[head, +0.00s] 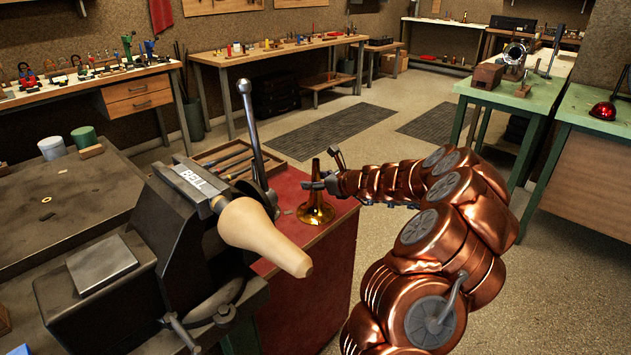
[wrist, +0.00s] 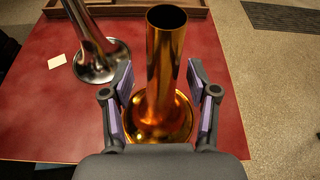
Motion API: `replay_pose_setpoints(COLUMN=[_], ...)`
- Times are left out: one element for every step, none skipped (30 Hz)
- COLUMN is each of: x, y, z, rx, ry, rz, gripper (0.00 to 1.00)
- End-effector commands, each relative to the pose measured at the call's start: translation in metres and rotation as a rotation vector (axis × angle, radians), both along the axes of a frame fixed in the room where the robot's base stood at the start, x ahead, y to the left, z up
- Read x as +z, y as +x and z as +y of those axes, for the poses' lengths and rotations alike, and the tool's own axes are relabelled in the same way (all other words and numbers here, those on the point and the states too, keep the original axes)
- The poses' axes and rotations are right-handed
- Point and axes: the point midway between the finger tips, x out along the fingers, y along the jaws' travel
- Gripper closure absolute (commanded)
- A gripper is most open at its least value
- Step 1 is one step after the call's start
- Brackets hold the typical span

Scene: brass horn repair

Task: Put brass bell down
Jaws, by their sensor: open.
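The brass bell (head: 316,210) stands upright on the red bench top (head: 318,184), flared rim down and narrow tube up. In the wrist view the brass bell (wrist: 165,65) stands between the two fingers of my gripper (wrist: 163,100). The fingers are open, with a gap visible on each side of the tube. In the head view my gripper (head: 322,184) reaches in from the right at the height of the bell's tube.
A silver flared piece (wrist: 95,62) stands left of the brass bell, near a small pale card (wrist: 57,61). A wooden tool tray (head: 225,160) lies at the back of the red top. A vise with a wooden bell form (head: 262,236) stands in front at left. Open floor lies right.

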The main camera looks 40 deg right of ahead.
Motion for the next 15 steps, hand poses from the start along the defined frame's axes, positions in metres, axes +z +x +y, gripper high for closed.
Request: replay_pose_setpoints(x=[0.000, 0.000, 0.000, 0.000, 0.001, 0.001, 0.002, 0.002, 0.004, 0.005, 0.006, 0.008, 0.010, 0.012, 0.015], y=[0.000, 0.000, 0.000, 0.000, -0.001, -0.002, -0.004, -0.006, -0.009, -0.012, -0.015, -0.020, -0.024, -0.028, -0.033], z=[0.000, 0.000, 0.000, 0.000, 0.000, -0.001, -0.001, -0.002, -0.003, -0.003, -0.004, -0.005, -0.005, -0.006, -0.008], rx=[0.000, 0.000, 0.000, 0.000, 0.000, -0.001, -0.001, -0.002, -0.002, -0.002, -0.002, -0.002, -0.002, -0.002, -0.003], ry=[0.000, 0.000, 0.000, 0.000, 0.000, 0.001, 0.001, 0.002, 0.003, 0.003, 0.003, 0.003, 0.002, 0.002, 0.000], rz=[0.000, 0.000, 0.000, 0.000, 0.000, 0.000, 0.000, -0.001, -0.001, -0.001, -0.001, -0.001, -0.001, -0.002, -0.002], gripper=[0.41, 0.41, 0.41, 0.41, 0.41, 0.41, 0.41, 0.41, 0.41, 0.41, 0.41, 0.41, 0.41, 0.41, 0.41])
